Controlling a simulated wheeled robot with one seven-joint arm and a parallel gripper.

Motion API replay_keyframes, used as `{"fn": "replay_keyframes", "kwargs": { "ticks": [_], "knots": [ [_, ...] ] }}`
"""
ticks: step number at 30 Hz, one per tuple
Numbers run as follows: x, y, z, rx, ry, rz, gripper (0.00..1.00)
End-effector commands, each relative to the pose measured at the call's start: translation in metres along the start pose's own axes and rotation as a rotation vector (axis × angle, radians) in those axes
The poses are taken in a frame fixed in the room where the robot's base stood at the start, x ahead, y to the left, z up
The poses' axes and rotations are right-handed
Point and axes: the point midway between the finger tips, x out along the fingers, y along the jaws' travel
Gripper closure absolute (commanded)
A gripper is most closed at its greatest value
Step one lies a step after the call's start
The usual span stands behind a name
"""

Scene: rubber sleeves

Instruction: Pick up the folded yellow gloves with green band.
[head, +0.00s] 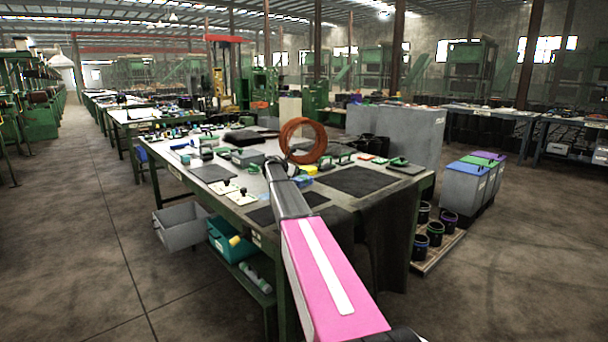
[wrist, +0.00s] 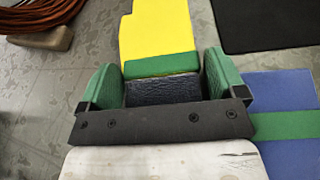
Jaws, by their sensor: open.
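The folded yellow gloves (wrist: 155,28) lie on the grey tabletop in the wrist view, with a green band (wrist: 160,65) across their near end. In the head view a small yellow patch of them (head: 308,169) shows just right of my arm's end. My gripper (wrist: 160,68) is open, its two green-padded fingers on either side of the banded end. A dark textured surface shows between the fingers, below the band. I cannot tell how high the fingers are above the table. I see no contact with the gloves.
A blue folded piece with a green band (wrist: 285,118) lies close on the right. A dark mat (wrist: 265,22) is at the upper right. A reddish-brown coil (head: 303,141) stands behind the gripper. The worktable (head: 342,207) holds several other items, including a dark mat (head: 357,181).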

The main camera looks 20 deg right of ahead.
Motion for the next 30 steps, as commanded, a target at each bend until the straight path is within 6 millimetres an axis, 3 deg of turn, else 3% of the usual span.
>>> {"fn": "replay_keyframes", "kwargs": {
  "ticks": [3, 10, 11, 14, 15, 25, 30],
  "knots": [
    [0.015, 0.002, 0.002, -0.001, -0.002, -0.001, 0.11],
    [0.016, 0.001, 0.002, -0.002, -0.004, 0.0, 0.11],
    [0.016, 0.001, 0.002, -0.002, -0.004, 0.0, 0.14],
    [0.016, 0.001, 0.003, -0.002, -0.004, 0.0, 0.46],
    [0.016, 0.001, 0.003, -0.002, -0.005, 0.0, 0.49],
    [0.015, 0.001, 0.005, -0.002, -0.006, 0.0, 0.49],
    [0.009, 0.001, 0.018, -0.002, -0.006, 0.001, 0.49]
  ]
}}
